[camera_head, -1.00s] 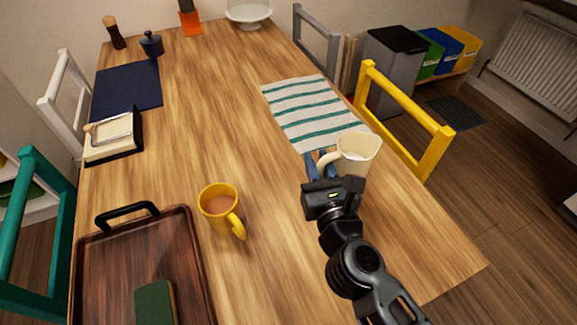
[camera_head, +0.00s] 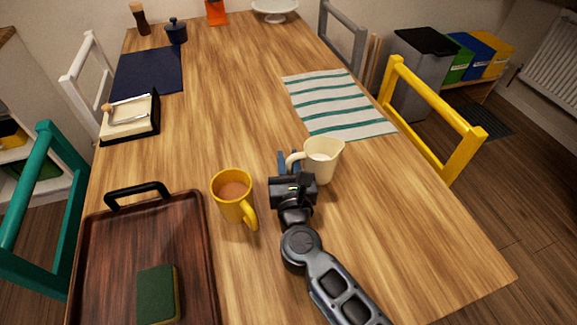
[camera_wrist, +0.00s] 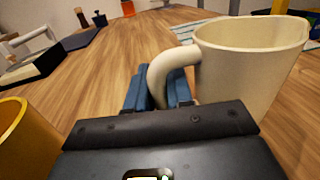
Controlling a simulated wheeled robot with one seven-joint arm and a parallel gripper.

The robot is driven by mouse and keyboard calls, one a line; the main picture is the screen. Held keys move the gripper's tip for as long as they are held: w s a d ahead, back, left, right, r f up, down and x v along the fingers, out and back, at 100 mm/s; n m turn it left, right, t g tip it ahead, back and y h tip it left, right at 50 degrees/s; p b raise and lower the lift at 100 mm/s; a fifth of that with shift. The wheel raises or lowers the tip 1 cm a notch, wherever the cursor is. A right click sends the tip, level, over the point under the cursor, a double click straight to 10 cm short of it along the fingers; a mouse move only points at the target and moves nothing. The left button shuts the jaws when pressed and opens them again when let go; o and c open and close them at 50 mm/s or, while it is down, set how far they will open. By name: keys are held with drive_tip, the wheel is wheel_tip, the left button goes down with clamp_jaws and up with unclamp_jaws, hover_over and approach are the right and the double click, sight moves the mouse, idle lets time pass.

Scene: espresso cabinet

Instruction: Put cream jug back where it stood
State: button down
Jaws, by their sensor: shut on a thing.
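The cream jug (camera_head: 324,160) is a cream-white jug with a loop handle on its left side. My gripper (camera_head: 288,163) is shut on that handle, with blue fingers on it. In the wrist view the jug (camera_wrist: 247,65) is upright at the right, and the handle runs down between my blue fingers (camera_wrist: 158,92). The jug's underside is hidden in the wrist view by my gripper body, so I cannot tell whether it touches the table.
A yellow mug (camera_head: 233,197) with brown drink stands close left of my gripper. A wooden tray (camera_head: 205,250) with a green sponge (camera_head: 158,293) is at the front left. A striped cloth (camera_head: 338,106) lies behind the jug. The table (camera_head: 430,240) right of my arm is bare.

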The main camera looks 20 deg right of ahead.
drive_tip(key=shift+f, duration=0.5)
drive_tip(key=shift+f, duration=0.2)
drive_tip(key=c, duration=1)
unclamp_jaws()
drive_tip(key=shift+r, duration=0.1)
drive_tip(key=shift+s, duration=0.15)
drive_tip(key=s, duration=0.3)
drive_tip(key=s+a+b, duration=0.1)
drive_tip(key=s, duration=0.3)
drive_tip(key=s+a, duration=0.1)
drive_tip(key=s, duration=0.3)
drive_tip(key=shift+s+a+r, duration=0.1)
drive_tip(key=shift+s+a, duration=0.05)
drive_tip(key=shift+s, duration=0.1)
